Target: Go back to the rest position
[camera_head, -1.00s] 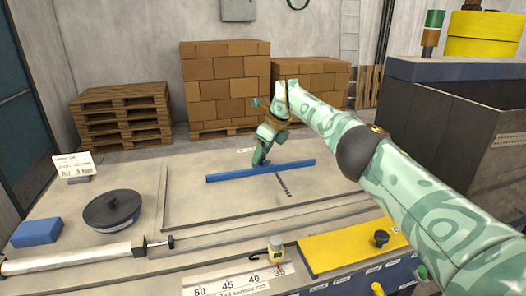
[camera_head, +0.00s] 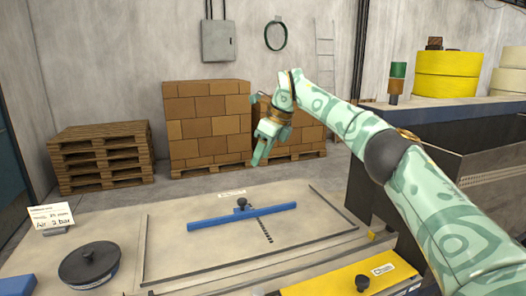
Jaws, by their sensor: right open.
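My right gripper (camera_head: 260,153) hangs in the air above the far edge of the work table, in front of the stacked boxes. Its fingers point down and it is open, with nothing between them. The blue bar (camera_head: 243,217) lies across the recessed plate (camera_head: 185,251) on the table, with a dark knob (camera_head: 242,203) at its middle. The gripper is above and apart from the bar. My left gripper is not in view.
A black round lidded pot (camera_head: 89,264) and a small sign (camera_head: 51,217) stand at the table's left. A yellow plate (camera_head: 350,280) with a knob is at the front right. A dark machine (camera_head: 470,170) stands at the right. Air above the table's left half is clear.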

